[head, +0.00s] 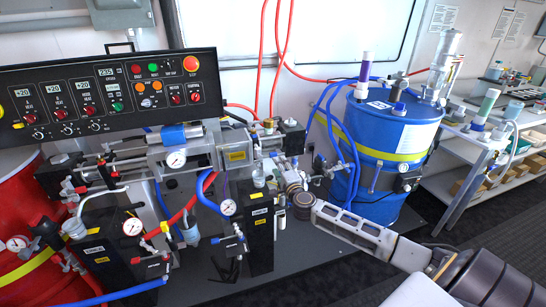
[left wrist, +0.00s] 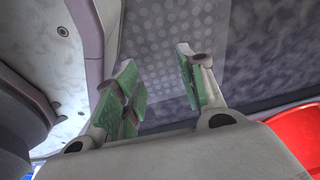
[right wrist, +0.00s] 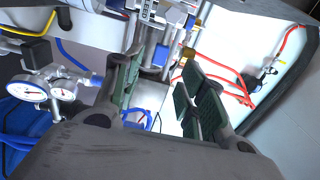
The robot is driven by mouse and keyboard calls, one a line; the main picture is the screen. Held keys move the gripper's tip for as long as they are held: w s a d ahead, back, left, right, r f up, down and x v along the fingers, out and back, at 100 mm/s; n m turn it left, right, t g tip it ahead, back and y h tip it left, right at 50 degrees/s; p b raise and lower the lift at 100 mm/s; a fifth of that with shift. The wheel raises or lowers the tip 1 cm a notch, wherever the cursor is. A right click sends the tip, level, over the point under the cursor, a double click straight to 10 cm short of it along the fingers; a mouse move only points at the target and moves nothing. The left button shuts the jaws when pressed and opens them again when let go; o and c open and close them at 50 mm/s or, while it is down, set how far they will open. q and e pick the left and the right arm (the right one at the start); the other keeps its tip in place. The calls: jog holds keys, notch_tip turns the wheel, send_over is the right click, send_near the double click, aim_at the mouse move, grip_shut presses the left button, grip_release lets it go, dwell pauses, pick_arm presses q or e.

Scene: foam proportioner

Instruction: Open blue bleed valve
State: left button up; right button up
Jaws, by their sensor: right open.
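My left gripper (left wrist: 160,80) is open and empty in the left wrist view. It is outside the head view.
A blue drum (head: 385,140) stands right of the machine and a red drum (head: 22,220) at the left. A control panel (head: 110,95) spans the upper left. Gauges (right wrist: 50,90), pipes and hoses crowd around my right gripper. A shelf bench (head: 490,150) is at the far right.

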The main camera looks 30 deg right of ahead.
aim_at(274, 156)
jog(key=shift+x, duration=1.5)
jog(key=shift+b+x, duration=0.55)
jog(key=shift+x, duration=0.9)
jog(key=shift+w+d, duration=0.1)
jog(key=shift+w, duration=0.45)
jog(key=shift+b+x, duration=0.35)
jog(key=shift+x, duration=0.6)
jog(key=c, duration=0.9)
grip_shut()
pick_arm(q)
jog(key=w, duration=0.1)
jog(key=w+d+r, duration=0.2)
jog(key=shift+w+d, duration=0.1)
jog(key=shift+w, duration=0.25)
